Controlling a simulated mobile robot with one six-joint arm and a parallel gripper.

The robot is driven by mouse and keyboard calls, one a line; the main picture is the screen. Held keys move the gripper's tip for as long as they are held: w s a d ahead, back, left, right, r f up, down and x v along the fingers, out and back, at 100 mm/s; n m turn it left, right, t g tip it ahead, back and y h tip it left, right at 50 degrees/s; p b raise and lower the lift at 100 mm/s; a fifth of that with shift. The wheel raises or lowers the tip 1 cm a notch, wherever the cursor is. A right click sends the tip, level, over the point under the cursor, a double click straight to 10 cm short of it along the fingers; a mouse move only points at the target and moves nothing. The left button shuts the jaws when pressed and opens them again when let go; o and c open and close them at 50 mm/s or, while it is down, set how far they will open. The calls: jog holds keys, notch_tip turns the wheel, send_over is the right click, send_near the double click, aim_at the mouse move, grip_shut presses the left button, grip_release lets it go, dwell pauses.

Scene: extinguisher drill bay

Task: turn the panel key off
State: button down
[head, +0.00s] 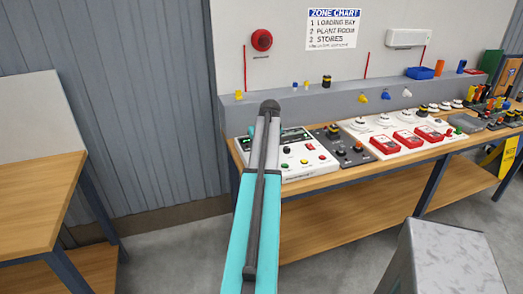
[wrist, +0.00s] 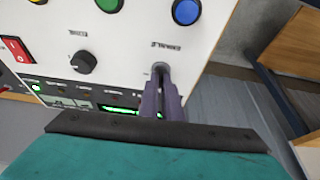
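The white control panel (head: 302,172) stands on the bench in the head view, partly behind my arm. In the wrist view its face (wrist: 120,45) fills the upper left, with a round grey key switch (wrist: 158,67) under a small label. My gripper (wrist: 164,76) reaches the key switch, its two dark fingers close together around the key. The fingers cover most of the key, so its angle is hidden. A black knob (wrist: 84,63) and a red rocker switch (wrist: 16,49) sit left of it. In the head view my arm hides the gripper.
Green (wrist: 110,4) and blue (wrist: 186,11) buttons lie near the key, and a lit green display (wrist: 118,110) is partly behind the fingers. A dark button box (head: 340,147) and red call points (head: 410,139) stand right of the panel.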

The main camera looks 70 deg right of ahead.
jog(key=shift+a, duration=0.1)
jog(key=c, duration=2)
grip_release()
jog(key=shift+r, duration=0.15)
jog(key=shift+b+v, duration=1.4)
jog(key=shift+v, duration=5.3)
